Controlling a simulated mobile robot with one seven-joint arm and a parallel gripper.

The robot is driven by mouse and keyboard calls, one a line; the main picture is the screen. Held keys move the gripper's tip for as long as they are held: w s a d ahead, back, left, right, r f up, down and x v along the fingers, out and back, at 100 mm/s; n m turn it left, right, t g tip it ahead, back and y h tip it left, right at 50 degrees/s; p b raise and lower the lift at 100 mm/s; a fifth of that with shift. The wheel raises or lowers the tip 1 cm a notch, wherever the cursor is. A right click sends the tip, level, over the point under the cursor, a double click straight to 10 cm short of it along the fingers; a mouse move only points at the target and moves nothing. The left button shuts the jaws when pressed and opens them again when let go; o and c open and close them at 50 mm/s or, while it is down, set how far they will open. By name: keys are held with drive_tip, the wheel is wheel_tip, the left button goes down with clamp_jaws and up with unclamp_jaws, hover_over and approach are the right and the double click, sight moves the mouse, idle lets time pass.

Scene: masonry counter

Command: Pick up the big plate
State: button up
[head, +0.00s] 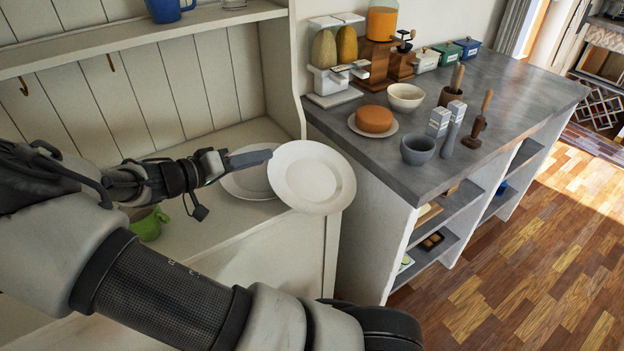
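A big white plate (313,178) is in the head view, right of my gripper (268,158). It is tilted toward the camera and reaches past the right front edge of the white cabinet, apparently clear of its top. My gripper's dark finger meets the plate's upper left rim. The gripper appears shut on that rim, though the second finger and the exact contact are hidden. A second white plate (238,184) lies on the cabinet top, partly behind the gripper and the big plate.
A green cup (148,224) sits on the cabinet top (205,222) below my arm. The cabinet's side panel (282,75) stands behind the plate. The grey counter (520,95) at right holds a cake, bowls, mills and jars. Wooden floor (540,260) is clear at right.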

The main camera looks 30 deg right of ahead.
sight(281, 151)
drive_tip(key=x, duration=0.8)
drive_tip(key=shift+w, duration=0.25)
clamp_jaws()
drive_tip(key=shift+r, duration=0.1)
idle(1.0)
